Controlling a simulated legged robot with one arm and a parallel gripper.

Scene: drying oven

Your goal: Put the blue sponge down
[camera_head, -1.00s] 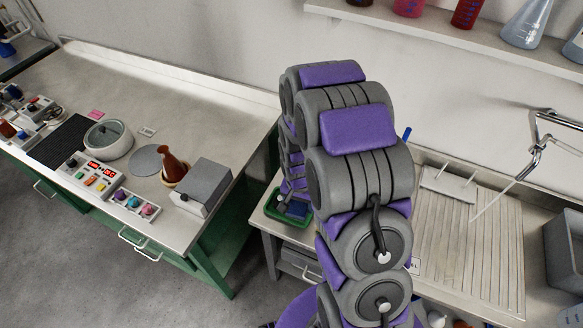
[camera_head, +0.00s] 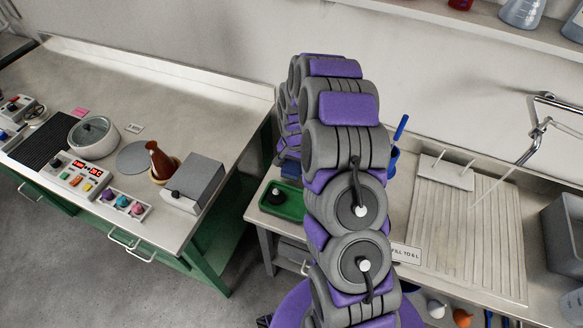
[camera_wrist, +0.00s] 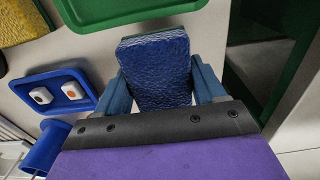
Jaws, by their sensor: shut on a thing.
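The blue sponge (camera_wrist: 158,75) fills the middle of the wrist view, with a textured dark blue face and a greenish layer along its far edge. My gripper (camera_wrist: 163,84) is shut on it, one blue finger at each side. A green tray (camera_wrist: 135,12) lies beyond the sponge in the wrist view. In the head view the green tray (camera_head: 290,212) is on the bench left of my arm, with a small dark object in it. A bit of blue, probably the sponge, shows just above the tray's far side. My gripper is hidden behind my arm there.
The wrist view shows a blue tray (camera_wrist: 87,103) with two small white pieces, a yellow sponge (camera_wrist: 20,22) and a blue cup (camera_wrist: 45,148). A ribbed drainboard (camera_head: 460,240) and tap are at right. The green-fronted bench (camera_head: 215,105) is left, across a gap.

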